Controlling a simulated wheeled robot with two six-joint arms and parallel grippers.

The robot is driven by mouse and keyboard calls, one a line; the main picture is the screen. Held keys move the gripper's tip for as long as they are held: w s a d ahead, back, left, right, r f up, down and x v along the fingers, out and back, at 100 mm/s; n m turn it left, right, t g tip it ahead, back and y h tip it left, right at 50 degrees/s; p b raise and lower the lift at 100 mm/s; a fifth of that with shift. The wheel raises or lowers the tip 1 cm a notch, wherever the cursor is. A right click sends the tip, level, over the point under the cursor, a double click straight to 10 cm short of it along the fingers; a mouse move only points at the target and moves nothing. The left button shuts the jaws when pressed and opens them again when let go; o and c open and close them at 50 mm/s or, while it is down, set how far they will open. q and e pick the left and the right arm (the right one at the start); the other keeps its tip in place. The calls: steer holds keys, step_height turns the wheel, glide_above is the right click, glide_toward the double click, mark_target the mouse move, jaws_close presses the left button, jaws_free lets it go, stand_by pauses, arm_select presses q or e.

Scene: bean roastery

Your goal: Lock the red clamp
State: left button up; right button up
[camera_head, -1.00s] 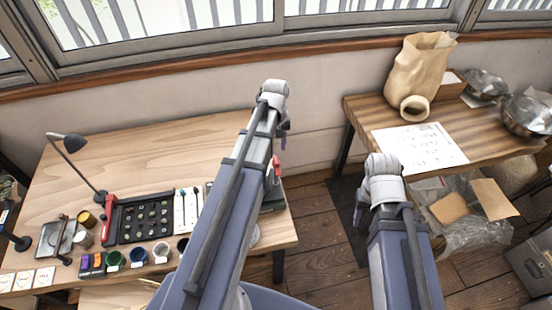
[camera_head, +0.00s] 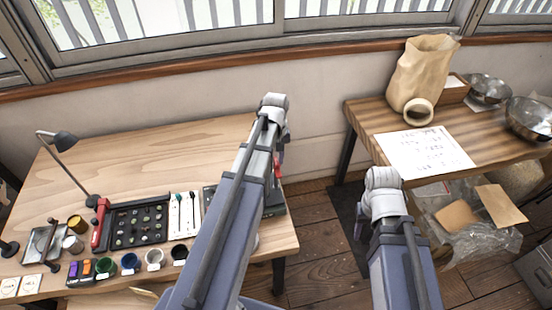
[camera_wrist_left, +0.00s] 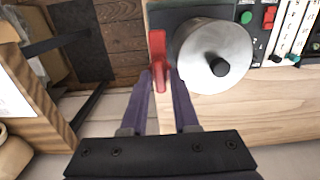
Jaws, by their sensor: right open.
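The red clamp (camera_wrist_left: 158,55) is a long narrow handle at the corner of a dark device (camera_wrist_left: 180,15) with a round metal lid (camera_wrist_left: 215,57). A small part of the red clamp (camera_head: 277,168) shows beside my left arm in the head view. My left gripper (camera_wrist_left: 162,78) has its two purple fingers on either side of the clamp's near end; I cannot tell whether they touch it. In the head view my left arm hides most of the device. My right gripper (camera_head: 362,232) is mostly hidden by its own arm, away from the clamp, over the floor gap.
The left table (camera_head: 150,150) holds a lamp (camera_head: 65,140), a black bean tray (camera_head: 140,226) and several small cups. The right table (camera_head: 365,112) bears a paper bag (camera_head: 420,75), a printed sheet (camera_head: 425,150) and metal bowls. A floor gap separates the tables.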

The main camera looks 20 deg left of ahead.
arm_select(q)
jaws_close()
steer(key=shift+m, duration=0.4)
steer(key=m, duration=0.6)
steer(key=shift+m, duration=0.4)
steer(key=m, duration=1)
steer(key=shift+m, duration=0.3)
